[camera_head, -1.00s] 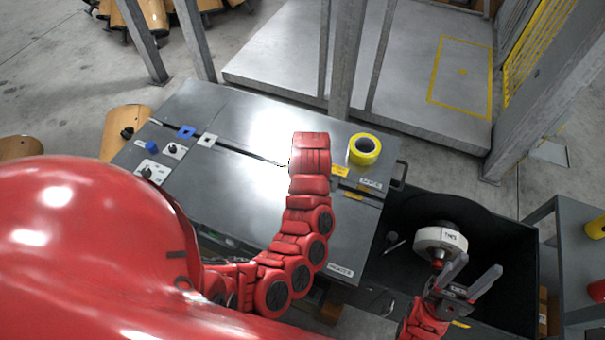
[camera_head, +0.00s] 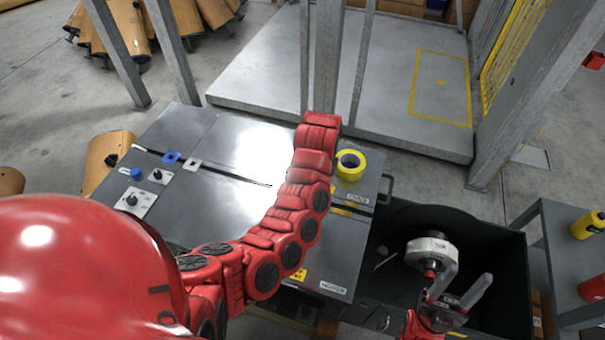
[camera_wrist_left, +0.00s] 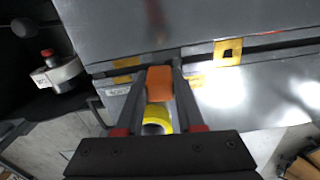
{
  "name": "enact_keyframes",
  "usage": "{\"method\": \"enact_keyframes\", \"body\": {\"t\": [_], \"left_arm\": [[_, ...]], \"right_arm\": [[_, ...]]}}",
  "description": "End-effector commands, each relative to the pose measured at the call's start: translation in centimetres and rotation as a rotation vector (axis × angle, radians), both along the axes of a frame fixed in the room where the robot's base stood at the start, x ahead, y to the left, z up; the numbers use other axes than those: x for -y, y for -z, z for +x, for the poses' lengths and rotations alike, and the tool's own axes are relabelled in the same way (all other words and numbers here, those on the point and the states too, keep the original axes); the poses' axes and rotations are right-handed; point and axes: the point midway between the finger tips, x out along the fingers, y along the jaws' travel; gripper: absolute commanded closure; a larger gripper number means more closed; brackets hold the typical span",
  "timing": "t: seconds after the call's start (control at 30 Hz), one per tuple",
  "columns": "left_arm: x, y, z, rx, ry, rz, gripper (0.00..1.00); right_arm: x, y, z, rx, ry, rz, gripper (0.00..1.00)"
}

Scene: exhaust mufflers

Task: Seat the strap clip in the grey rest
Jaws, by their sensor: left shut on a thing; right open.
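An orange block, likely the strap clip (camera_wrist_left: 160,84), sits between the fingers of my left gripper (camera_wrist_left: 160,76) in the left wrist view. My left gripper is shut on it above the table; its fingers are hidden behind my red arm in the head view. A small light-grey square with a dark hole, likely the grey rest (camera_head: 191,164), lies on the far left part of the metal table (camera_head: 215,215), beside a blue square (camera_head: 171,157). The clip is well right of it. My right gripper (camera_head: 468,283) is open and empty over the black bin.
A yellow tape roll (camera_head: 350,165) lies at the table's right side, near my left wrist. A black bin (camera_head: 500,250) stands right of the table, with a white round part (camera_head: 432,250) by my right gripper. Black knobs (camera_head: 132,200) sit at the table's left edge.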

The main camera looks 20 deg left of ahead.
Motion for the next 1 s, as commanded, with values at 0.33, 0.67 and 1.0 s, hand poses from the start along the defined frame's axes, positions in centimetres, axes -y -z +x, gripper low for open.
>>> {"method": "enact_keyframes", "body": {"t": [0.33,0.67,1.0], "left_arm": [[2.3,-9.2,7.0,0.003,0.085,0.009,1.0],[0.9,-19.6,8.1,0.008,0.037,0.004,1.0],[-0.1,-22.1,6.6,0.0,-0.034,0.0,1.0]], "right_arm": [[0.0,0.0,0.0,0.0,0.0,0.0,0.5],[0.0,0.0,0.0,0.0,0.0,0.0,0.5],[0.0,0.0,0.0,0.0,0.0,0.0,0.5]]}}
